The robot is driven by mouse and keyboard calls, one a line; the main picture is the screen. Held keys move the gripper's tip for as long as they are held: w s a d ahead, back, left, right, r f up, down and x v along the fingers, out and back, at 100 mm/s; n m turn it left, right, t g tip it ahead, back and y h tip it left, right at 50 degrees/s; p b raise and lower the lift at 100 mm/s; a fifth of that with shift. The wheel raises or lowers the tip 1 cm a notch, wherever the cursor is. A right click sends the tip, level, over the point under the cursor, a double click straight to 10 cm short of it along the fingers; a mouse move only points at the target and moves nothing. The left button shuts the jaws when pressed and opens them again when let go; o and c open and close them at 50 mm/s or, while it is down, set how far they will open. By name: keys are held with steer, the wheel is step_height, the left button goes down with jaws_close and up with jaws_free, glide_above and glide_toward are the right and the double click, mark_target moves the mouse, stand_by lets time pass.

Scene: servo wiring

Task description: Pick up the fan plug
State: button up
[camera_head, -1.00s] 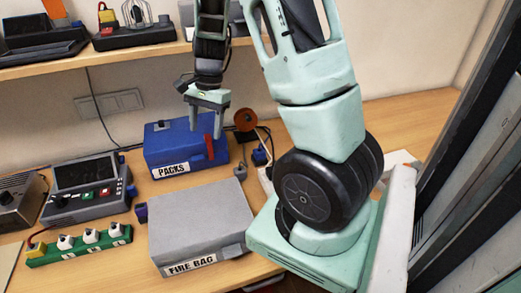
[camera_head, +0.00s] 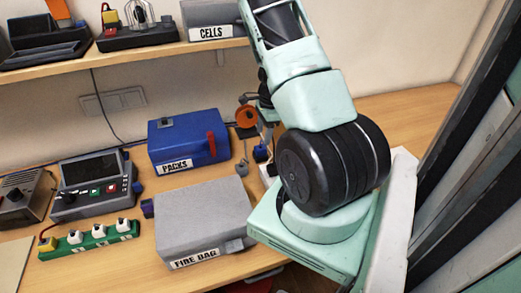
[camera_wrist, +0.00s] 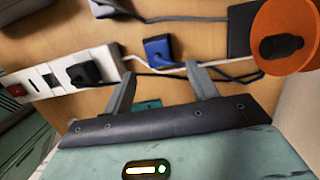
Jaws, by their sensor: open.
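Which piece is the fan plug is not clear. A blue block-like piece (camera_wrist: 158,48) with dark leads lies on the wooden desk beyond my fingertips in the wrist view; it also shows in the head view (camera_head: 261,153). A black plug (camera_wrist: 85,71) sits in a white power strip (camera_wrist: 43,81) left of my fingers. My gripper (camera_wrist: 160,80) is open and empty, pointing down toward the desk. A small teal piece (camera_wrist: 147,104) shows between the finger bases. In the head view my arm mostly hides the gripper.
An orange disc with a dark centre (camera_wrist: 287,38) stands close at right. White and black cables cross the desk. The blue PACKS box (camera_head: 187,145) and grey FIRE BAG box (camera_head: 203,218) stand to the left in the head view.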

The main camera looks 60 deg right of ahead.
mark_target(261, 147)
steer(key=shift+w+a+f+p, duration=0.1)
steer(key=shift+a+f+p, duration=0.2)
steer(key=shift+f, duration=0.75)
steer(key=shift+w+a+f+p, duration=0.1)
steer(key=shift+f+p, duration=0.35)
steer(key=shift+f, duration=0.6)
steer(key=shift+w+a+f+p, duration=0.15)
steer(key=shift+f+p, duration=0.2)
steer(key=shift+f, duration=0.7)
steer(key=c, duration=1.1)
